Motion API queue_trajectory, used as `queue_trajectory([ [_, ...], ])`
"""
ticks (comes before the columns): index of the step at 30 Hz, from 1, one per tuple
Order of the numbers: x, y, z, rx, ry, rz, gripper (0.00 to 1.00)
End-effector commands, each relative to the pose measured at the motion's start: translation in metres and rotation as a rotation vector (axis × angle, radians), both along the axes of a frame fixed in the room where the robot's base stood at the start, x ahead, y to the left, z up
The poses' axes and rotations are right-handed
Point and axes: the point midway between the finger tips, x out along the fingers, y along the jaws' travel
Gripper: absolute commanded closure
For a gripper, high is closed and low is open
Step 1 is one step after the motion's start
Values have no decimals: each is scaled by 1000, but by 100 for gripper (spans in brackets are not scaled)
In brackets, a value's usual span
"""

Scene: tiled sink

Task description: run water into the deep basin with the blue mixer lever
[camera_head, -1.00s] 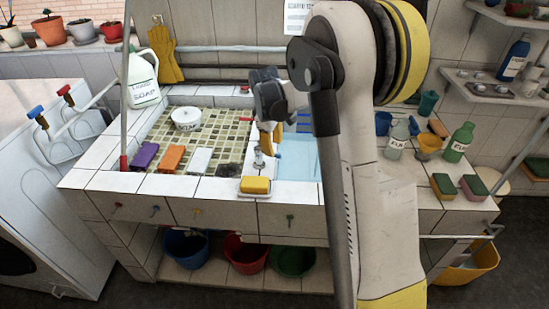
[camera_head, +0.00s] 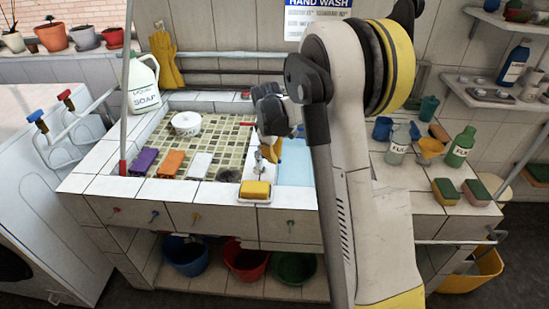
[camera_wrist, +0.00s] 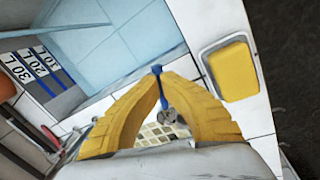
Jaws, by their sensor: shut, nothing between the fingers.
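The deep basin (camera_head: 297,171) is light blue inside and lies right of the tiled shallow sink; it also shows at upper left in the wrist view (camera_wrist: 125,40). The blue mixer lever (camera_wrist: 158,72) shows at my fingertips in the wrist view, its round end just beyond them. A metal mixer body (camera_wrist: 166,115) shows between the yellow fingers. My gripper (camera_head: 275,160) points down beside the mixer, its fingertips together with nothing held. Whether they touch the lever is unclear. In the head view my fingers largely hide the lever. I see no water stream.
A yellow sponge (camera_head: 255,189) lies in a white dish on the front ledge. A red lever (camera_head: 247,124) is at the back. Purple, orange and white blocks line the shallow sink's front. A litre scale (camera_wrist: 38,65) marks the basin wall.

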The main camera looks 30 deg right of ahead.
Motion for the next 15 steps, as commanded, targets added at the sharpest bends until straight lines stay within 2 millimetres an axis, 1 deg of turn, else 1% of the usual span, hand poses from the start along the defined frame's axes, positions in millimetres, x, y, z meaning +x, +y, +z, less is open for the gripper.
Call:
queue_trajectory([
  [11,0,-1,-2,2,2,13,100],
  [15,4,-7,-1,3,1,129,100],
])
